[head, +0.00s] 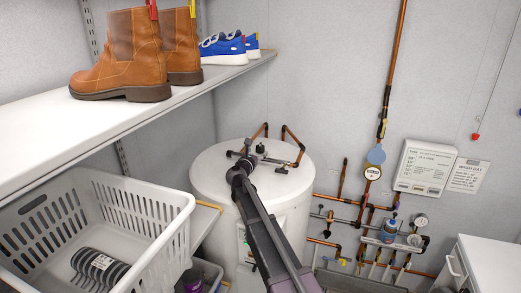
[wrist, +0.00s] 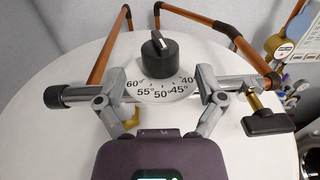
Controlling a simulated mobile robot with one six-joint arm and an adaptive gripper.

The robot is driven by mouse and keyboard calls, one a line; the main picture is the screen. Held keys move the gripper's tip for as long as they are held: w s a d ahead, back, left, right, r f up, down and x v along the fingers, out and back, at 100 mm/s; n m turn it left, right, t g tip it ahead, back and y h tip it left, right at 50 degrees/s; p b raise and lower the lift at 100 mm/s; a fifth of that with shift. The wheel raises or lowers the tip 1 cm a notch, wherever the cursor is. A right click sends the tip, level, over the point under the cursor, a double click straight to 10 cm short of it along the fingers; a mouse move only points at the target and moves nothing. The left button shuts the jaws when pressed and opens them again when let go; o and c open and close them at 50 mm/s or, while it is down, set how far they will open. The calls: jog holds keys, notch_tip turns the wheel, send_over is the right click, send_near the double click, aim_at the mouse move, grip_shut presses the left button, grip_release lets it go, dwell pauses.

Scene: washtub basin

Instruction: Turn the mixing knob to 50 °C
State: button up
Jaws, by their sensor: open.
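The black mixing knob (wrist: 158,57) stands on a white dial (wrist: 160,90) marked 60°, 55°, 50°, 45° and 40°. A pale line crosses the knob's top, tilted slightly off the picture's vertical; I cannot tell which marking it indicates. The numbers lie on the knob's near side, with 50° near the middle. My gripper (wrist: 157,84) is open and empty, its fingers apart on the left and right of the dial. The knob lies a little beyond the fingertips, between their lines. In the head view the knob (head: 260,149) is small, just beyond my gripper (head: 243,164).
The knob sits above a white tank (head: 215,180). Copper pipes (head: 293,137) rise behind it. A metal valve body with a black lever (wrist: 270,122) runs across near the fingers. A shelf with boots (head: 125,60) and a white basket (head: 150,235) are at left.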

aim_at(257, 150)
jog(key=shift+x, duration=1.9)
jog(key=c, duration=1.2)
jog(key=shift+o, duration=0.2)
jog(key=shift+a+m+g+h, duration=0.1)
jog(key=shift+m+g+h, duration=0.25)
jog(key=shift+h, duration=0.25)
jog(key=shift+m+h, duration=0.25)
jog(key=shift+h, duration=0.05)
jog(key=shift+m+g+h, duration=0.55)
jog(key=shift+m+h, duration=0.05)
jog(key=shift+h, duration=0.2)
